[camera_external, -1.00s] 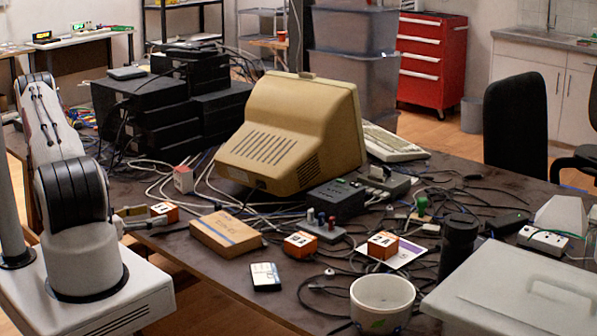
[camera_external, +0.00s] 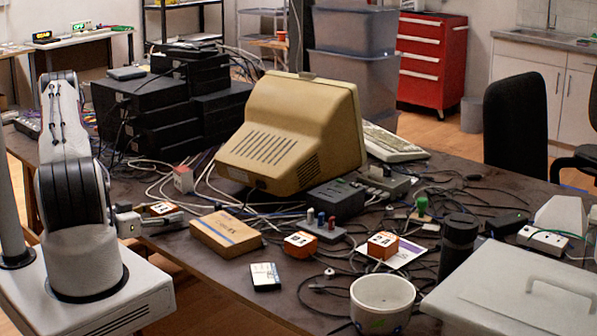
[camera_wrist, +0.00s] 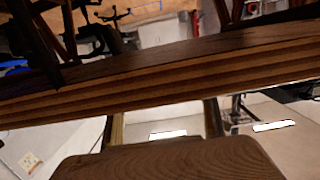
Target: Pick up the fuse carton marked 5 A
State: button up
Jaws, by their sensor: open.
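A small orange carton with a white label (camera_external: 161,208) lies at the table's left edge, beside my arm; its marking is too small to read surely. My gripper (camera_external: 168,213) is open at this carton, with a finger along its near side; the far finger is mostly hidden. A second orange carton (camera_external: 300,245) stands in the middle front, its label not surely legible. A third orange carton (camera_external: 382,246), seemingly marked 2 A, stands on a white and purple card. The wrist view shows no carton that I can make out.
A brown cardboard box (camera_external: 225,234) lies just right of my gripper. A pinkish-red block (camera_external: 183,179) and loose cables lie behind. A beige monitor (camera_external: 290,135) fills the middle. A white bowl (camera_external: 382,303) stands in front. In the wrist view, a brown board edge (camera_wrist: 170,75) crosses the picture.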

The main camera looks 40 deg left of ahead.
aim_at(164, 207)
dwell(0.3)
jog(key=c, duration=1.3)
jog(key=shift+r, duration=0.2)
jog(key=shift+r, duration=4.8)
